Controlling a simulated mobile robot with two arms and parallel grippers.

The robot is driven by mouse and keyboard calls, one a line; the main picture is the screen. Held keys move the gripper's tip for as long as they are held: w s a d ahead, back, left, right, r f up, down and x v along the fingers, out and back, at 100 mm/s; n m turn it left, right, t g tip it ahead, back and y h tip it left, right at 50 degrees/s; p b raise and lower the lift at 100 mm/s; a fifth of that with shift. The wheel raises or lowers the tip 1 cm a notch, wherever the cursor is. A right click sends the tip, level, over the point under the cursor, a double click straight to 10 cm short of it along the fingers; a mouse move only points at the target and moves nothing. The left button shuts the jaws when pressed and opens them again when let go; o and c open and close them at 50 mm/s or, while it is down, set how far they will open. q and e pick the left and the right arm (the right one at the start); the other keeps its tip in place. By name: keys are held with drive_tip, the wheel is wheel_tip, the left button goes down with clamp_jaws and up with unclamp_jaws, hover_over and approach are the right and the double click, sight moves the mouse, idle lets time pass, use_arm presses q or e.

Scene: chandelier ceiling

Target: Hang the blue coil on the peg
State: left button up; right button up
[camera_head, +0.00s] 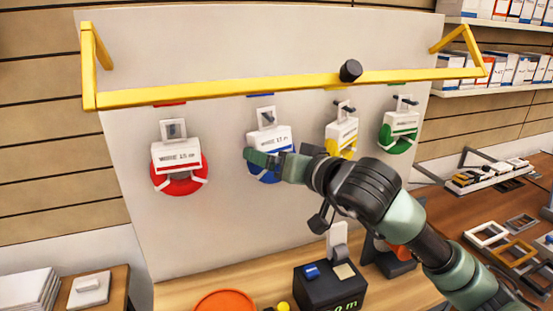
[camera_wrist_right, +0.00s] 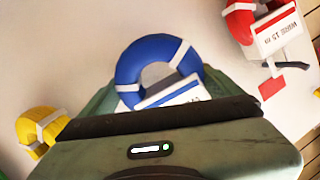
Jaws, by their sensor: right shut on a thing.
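The blue coil (camera_head: 268,173) is at the white panel, between the red coil and the yellow coil. It has a white label card and a white hanger tab (camera_head: 266,117) above it. A small dark peg shows at the tab; I cannot tell whether it passes through the tab's hole. My right gripper (camera_head: 264,160) reaches in from the right, shut on the blue coil and covering part of it. In the right wrist view, the blue coil (camera_wrist_right: 158,50) with white bands shows just beyond my gripper. My left gripper is not in view.
The red coil (camera_head: 178,174), yellow coil (camera_head: 342,140) and green coil (camera_head: 398,138) hang on the panel (camera_head: 220,215). A yellow bar (camera_head: 220,90) with a black knob (camera_head: 350,71) crosses in front, above them. A black box (camera_head: 330,288) stands on the counter below.

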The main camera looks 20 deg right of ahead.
drive_tip(key=o, duration=1.4)
drive_tip(key=shift+s, duration=0.1)
